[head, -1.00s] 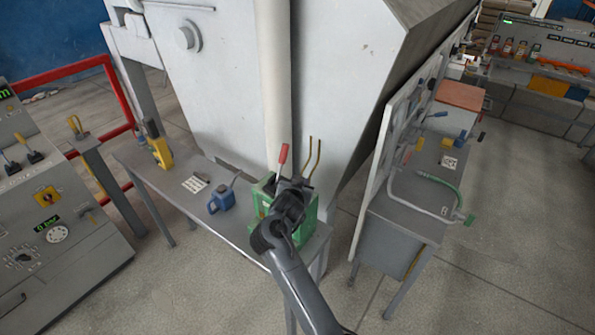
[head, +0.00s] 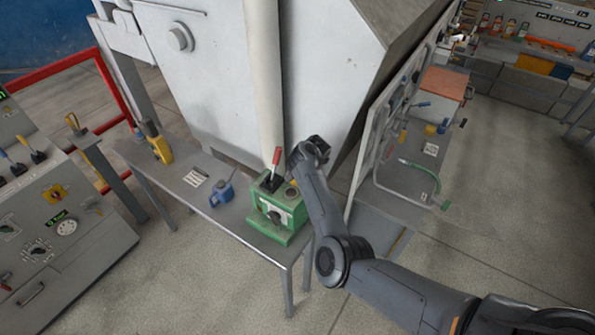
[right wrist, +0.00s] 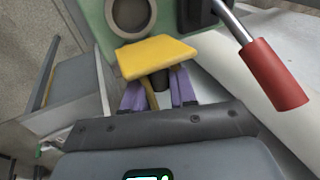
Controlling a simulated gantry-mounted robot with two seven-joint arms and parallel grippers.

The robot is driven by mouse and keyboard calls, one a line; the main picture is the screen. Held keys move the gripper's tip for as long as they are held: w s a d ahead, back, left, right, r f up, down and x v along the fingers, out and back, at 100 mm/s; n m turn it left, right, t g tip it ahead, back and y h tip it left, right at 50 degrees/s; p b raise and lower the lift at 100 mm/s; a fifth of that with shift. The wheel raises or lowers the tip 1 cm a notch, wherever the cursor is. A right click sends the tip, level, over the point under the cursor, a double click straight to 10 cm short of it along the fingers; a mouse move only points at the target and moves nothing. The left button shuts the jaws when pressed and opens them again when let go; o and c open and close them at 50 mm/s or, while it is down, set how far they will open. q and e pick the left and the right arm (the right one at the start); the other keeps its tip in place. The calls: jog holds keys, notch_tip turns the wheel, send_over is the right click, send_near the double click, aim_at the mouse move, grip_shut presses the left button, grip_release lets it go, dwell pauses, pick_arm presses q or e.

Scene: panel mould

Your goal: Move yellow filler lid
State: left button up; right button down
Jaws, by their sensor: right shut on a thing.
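The yellow filler lid (right wrist: 155,57) is a flat yellow plate in the right wrist view, with a brown-yellow stem below it. My right gripper (right wrist: 158,92) has its purple fingers shut on this stem. The green box (head: 278,208) stands on the bench and carries a red-handled lever (head: 276,158). The box's round filler opening (right wrist: 131,14) shows uncovered, with the lid nearer the camera and apart from it. My left gripper is not in view.
The red lever handle (right wrist: 274,75) is close on the right in the wrist view. A large grey hopper (head: 330,60) rises behind. Open floor lies right of the bench.

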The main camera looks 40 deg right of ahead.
jog(key=shift+w+d+f+m+g+y+b, duration=0.1)
jog(key=shift+d+f+m+g+y+b, duration=0.3)
jog(key=shift+y+b, duration=0.8)
jog(key=shift+w+d+f+m+g+y+b, duration=0.15)
jog(key=shift+d+f+y+b, duration=0.3)
jog(key=shift+y+b, duration=0.75)
jog(key=c, duration=1)
grip_release()
jog(key=shift+c, duration=0.2)
jog(key=shift+r, duration=0.15)
jog(key=p+v, duration=0.1)
jog(key=v, duration=0.9)
jog(key=shift+r, duration=0.3)
